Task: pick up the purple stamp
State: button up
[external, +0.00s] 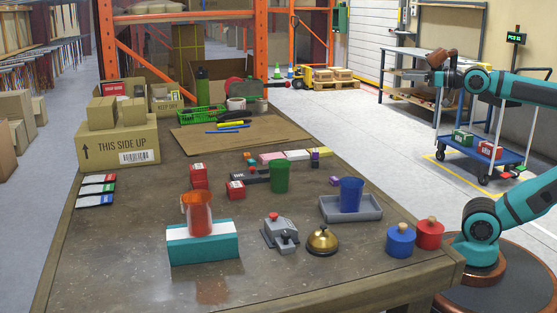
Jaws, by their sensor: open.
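No purple thing in view is clearly a stamp. A small purple block (335,181) lies on the table right of the green cup. Another small purple piece (315,155) sits farther back, by a row of coloured blocks; both are too small to identify. Two knobbed round pieces, one blue (400,242) and one red (430,235), stand at the front right. My gripper (436,72) is raised high at the upper right, open, and well away from these objects. Its fingers are small and hard to make out.
A blue cup (351,195) stands on a grey tray (375,211). A green cup (280,176), gold bell (322,241), grey device (281,234) and orange cup (197,213) on a teal-white block (203,246) crowd the table. The left front is clear.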

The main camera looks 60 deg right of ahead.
jog(key=w+a+f+n+g, duration=0.1)
jog(key=w+f+g, duration=0.15)
jog(key=w, duration=0.35)
jog(key=w+a+f+n+g, duration=0.1)
jog(key=w+f+g, duration=0.15)
jog(key=w, duration=0.35)
jog(key=n+g+y, duration=0.2)
jog(key=n+g, duration=0.1)
jog(key=g, duration=0.5)
send_near(316, 149)
jog(key=shift+a+x, duration=0.2)
jog(key=shift+x, duration=5.05)
jog(key=shift+s, duration=0.1)
jog(key=c, duration=1)
